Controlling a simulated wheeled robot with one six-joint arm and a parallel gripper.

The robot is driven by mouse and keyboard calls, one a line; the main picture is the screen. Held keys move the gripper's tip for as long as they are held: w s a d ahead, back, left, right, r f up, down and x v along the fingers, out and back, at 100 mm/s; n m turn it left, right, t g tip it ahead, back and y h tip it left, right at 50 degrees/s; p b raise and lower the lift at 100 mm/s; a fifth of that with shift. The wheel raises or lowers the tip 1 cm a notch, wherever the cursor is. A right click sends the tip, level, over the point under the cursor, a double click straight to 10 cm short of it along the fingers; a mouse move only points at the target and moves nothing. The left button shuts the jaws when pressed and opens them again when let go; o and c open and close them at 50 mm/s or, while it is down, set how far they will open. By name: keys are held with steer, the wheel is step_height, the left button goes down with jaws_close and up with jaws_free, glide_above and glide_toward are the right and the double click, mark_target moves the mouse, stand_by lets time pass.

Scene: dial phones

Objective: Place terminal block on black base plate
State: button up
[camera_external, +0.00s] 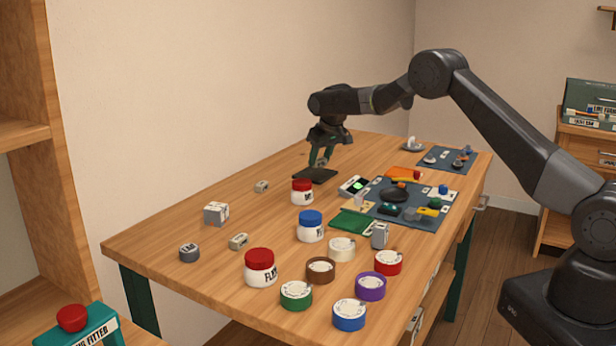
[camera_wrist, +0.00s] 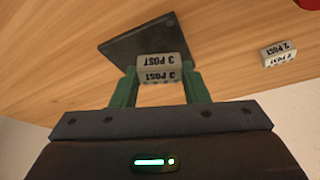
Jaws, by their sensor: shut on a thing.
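A grey-white terminal block marked "3 POST" (camera_wrist: 160,66) is between the green fingers of my gripper (camera_wrist: 161,82), which is shut on it. The black base plate (camera_wrist: 133,43) lies flat on the table just past the block in the wrist view, and the block overlaps its near edge there. In the external view my gripper (camera_external: 319,160) points down over the base plate (camera_external: 315,176) at the back of the table. The block is hard to make out there, and I cannot tell whether it touches the plate.
A smaller block marked "2 POST" (camera_wrist: 278,53) lies beside the plate, apart from it. A red-lidded jar (camera_external: 302,192) stands close in front of the plate. Blue mats with parts (camera_external: 420,222) lie to the right. Several jars and coloured tins fill the front.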

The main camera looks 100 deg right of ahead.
mark_target(322, 163)
steer(key=shift+f, duration=2)
steer(key=o, duration=0.9)
steer(key=shift+o, duration=0.3)
steer(key=shift+r, duration=0.1)
steer(key=shift+r, duration=0.2)
steer(key=b+v, duration=0.1)
steer(key=v, duration=1)
steer(key=shift+a+r, duration=0.2)
steer(key=shift+r, duration=0.15)
steer(key=shift+o, duration=0.3)
